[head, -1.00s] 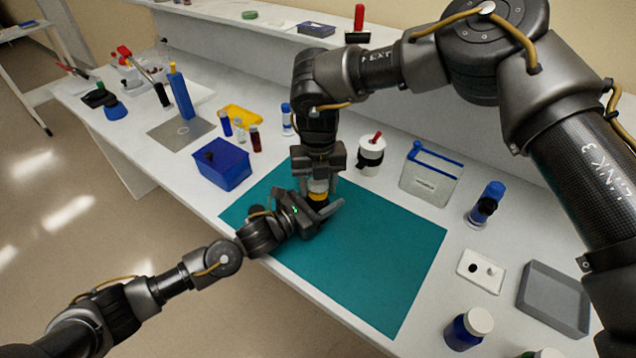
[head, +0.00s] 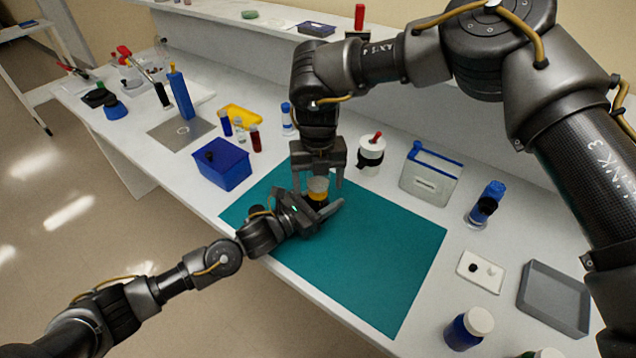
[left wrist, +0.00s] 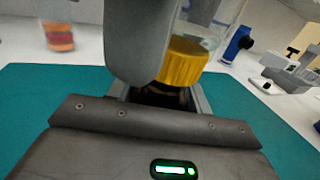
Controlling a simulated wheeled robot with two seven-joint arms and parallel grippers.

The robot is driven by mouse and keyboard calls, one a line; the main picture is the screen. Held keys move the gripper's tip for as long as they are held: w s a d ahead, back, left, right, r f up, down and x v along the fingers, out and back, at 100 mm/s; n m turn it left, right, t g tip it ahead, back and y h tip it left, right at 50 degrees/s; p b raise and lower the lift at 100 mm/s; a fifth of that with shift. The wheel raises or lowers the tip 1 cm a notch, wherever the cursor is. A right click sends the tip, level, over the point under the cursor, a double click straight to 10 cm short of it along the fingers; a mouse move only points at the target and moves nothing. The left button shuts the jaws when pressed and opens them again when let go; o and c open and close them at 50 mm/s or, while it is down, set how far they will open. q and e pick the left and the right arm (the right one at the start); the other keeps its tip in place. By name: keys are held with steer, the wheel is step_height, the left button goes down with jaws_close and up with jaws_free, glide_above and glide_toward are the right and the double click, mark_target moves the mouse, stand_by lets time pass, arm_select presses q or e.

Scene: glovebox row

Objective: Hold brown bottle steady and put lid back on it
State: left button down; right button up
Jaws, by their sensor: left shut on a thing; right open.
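The brown bottle (left wrist: 165,97) stands on the teal mat (head: 370,270), mostly hidden by my left gripper (head: 322,208), which is shut around it. A ribbed yellow lid (left wrist: 183,62) sits on the bottle's top, directly above the dark glass. In the head view the lid (head: 318,196) shows a paler top face. My right gripper (head: 318,178) points down from above, open, with one finger on each side of the lid and a gap between.
A blue box (head: 222,165) stands left of the mat. A white jar with a red knob (head: 371,155) and a clear bin with a blue handle (head: 430,175) stand behind it. A grey tray (head: 553,298) and a blue bottle (head: 468,328) are at right. The mat's front half is clear.

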step_height(320, 180, up, 11)
steer(key=shift+f, duration=0.1)
stand_by(0.3)
arm_select(q)
steer(key=c, duration=0.6)
jaws_free()
steer(key=shift+o, duration=0.2)
steer(key=shift+s+a, duration=0.1)
steer(key=shift+s+a+f, duration=0.1)
steer(key=shift+s+a, duration=0.1)
steer(key=shift+a, duration=0.1)
arm_select(e)
steer(key=shift+f, duration=0.15)
arm_select(q)
steer(key=b+v, duration=0.2)
steer(key=v, duration=0.6)
steer(key=shift+s+a, duration=0.15)
steer(key=shift+a, duration=0.1)
arm_select(e)
step_height(320, 180, down, 2)
steer(key=shift+f, duration=0.1)
arm_select(q)
steer(key=shift+s+a, duration=0.45)
steer(key=shift+a, duration=0.05)
